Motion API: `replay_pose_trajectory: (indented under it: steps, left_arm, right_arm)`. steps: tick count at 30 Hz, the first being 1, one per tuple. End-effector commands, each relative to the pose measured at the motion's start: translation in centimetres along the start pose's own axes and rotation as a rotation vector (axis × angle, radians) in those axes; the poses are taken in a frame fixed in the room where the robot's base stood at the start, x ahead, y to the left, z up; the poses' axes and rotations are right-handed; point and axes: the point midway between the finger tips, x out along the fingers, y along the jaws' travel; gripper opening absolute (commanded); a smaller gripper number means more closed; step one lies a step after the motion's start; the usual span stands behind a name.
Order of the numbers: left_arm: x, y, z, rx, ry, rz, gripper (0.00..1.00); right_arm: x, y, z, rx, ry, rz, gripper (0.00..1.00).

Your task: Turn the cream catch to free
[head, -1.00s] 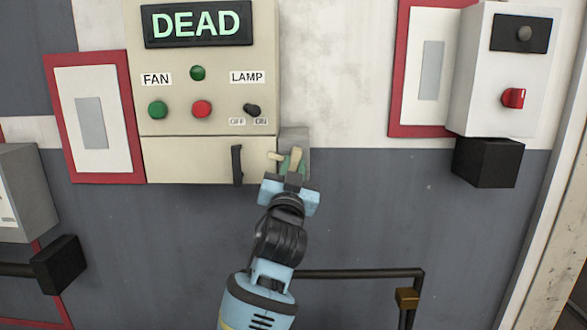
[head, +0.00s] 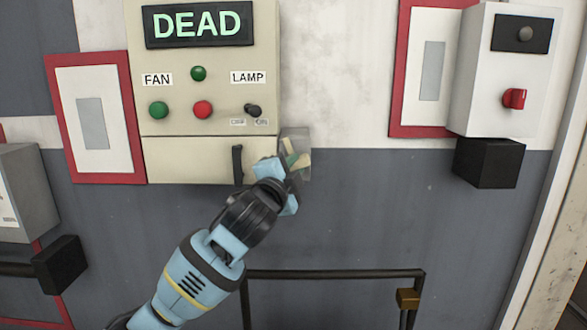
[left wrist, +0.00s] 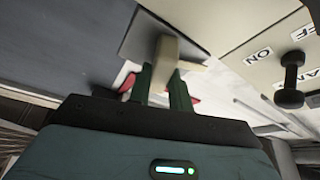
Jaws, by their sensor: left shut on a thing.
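The cream catch (head: 303,160) sits on a grey plate (head: 303,137) at the lower right of the cream control box. My left gripper (head: 293,163) reaches it from the lower left and partly hides it. In the left wrist view the cream catch (left wrist: 166,58) stands between the green fingers of my left gripper (left wrist: 161,78), which are shut on it. The catch appears tilted in the head view. Its exact angle is hard to tell behind the fingers. My right gripper is not in view.
The control box (head: 210,160) has a display reading DEAD (head: 198,24), FAN buttons, a LAMP switch (head: 252,110) and a dark handle (head: 238,164) close left of my gripper. A white box (head: 500,75) is at right. A dark pipe (head: 335,274) runs below.

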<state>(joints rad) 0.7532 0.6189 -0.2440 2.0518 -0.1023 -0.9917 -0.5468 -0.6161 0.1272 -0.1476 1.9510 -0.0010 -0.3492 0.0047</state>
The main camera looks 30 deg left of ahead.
Motion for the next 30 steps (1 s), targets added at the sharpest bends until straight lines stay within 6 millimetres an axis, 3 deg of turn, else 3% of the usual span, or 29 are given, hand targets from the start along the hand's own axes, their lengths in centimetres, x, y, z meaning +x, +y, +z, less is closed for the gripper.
replay_pose_trajectory:
  steps: [15,30]
  left_arm:
    - [0.01,-0.02,0.01,0.299,-0.001,0.125,0.00]
    - [0.01,0.04,-0.01,0.348,0.000,0.147,0.00]
  right_arm:
    - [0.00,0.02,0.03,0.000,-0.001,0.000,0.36]
    - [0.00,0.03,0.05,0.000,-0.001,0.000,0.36]
